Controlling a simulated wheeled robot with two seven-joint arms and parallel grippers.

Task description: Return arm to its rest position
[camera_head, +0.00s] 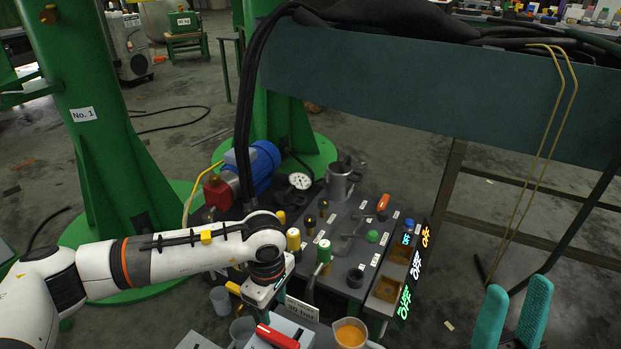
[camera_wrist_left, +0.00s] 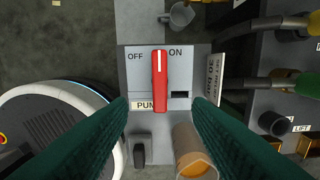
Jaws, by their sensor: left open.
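My left arm reaches in from the left in the head view, with its wrist bent down over a grey pump switch box. The left gripper (camera_wrist_left: 160,108) is open and empty, its teal fingers on either side of the lower part of the red switch handle (camera_wrist_left: 159,80). The handle stands upright in the wrist view, between the OFF and ON labels. It also shows at the bottom of the head view (camera_head: 277,337). I cannot tell whether the fingers touch it. My right gripper (camera_head: 512,308) is open and empty at the lower right.
A cup of orange liquid (camera_head: 349,334) stands near the switch box. A blue motor (camera_head: 257,168) and green columns stand behind. A dark blue beam (camera_head: 430,90) crosses above.

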